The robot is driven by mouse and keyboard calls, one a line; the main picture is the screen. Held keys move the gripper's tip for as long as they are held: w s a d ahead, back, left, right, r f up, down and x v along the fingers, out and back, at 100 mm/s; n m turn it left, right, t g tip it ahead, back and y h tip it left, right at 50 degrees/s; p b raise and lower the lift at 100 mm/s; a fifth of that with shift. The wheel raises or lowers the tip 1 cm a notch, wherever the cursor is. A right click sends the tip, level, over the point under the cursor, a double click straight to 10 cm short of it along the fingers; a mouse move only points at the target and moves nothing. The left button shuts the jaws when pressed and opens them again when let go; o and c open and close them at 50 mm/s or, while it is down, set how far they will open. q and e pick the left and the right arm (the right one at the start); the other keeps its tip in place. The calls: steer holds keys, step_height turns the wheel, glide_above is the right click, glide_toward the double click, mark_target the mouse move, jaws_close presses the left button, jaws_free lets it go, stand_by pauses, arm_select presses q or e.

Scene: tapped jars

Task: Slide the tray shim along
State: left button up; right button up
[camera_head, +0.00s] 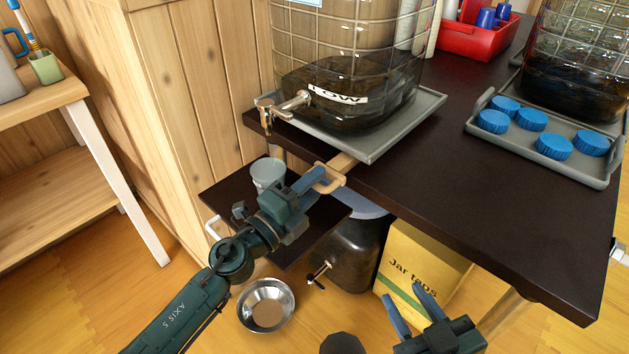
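The tray shim (344,163), a pale wooden piece with a tan loop handle, sticks out from under the near edge of a grey tray (374,153) at the dark counter's edge. The tray bears a large wire-caged jar (350,92) marked LOW, with dark liquid low inside and a metal tap (292,102) on its left. My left gripper (320,181) has its blue fingers at the shim's handle; whether they are closed on it is unclear. My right gripper (407,298) is open and empty, low in front of the yellow box.
A grey cup (268,174) stands on a lower dark shelf (228,192). A metal bowl (267,305), a dark jar with a tap (344,262) and the yellow "Jar taps" box (413,262) are below. A grey tray (590,176) with several blue lids is right.

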arm_select(q)
steer(key=shift+w+d, duration=0.1)
steer(key=shift+w, duration=0.05)
steer(key=shift+c, duration=0.2)
jaws_close()
stand_by(0.3)
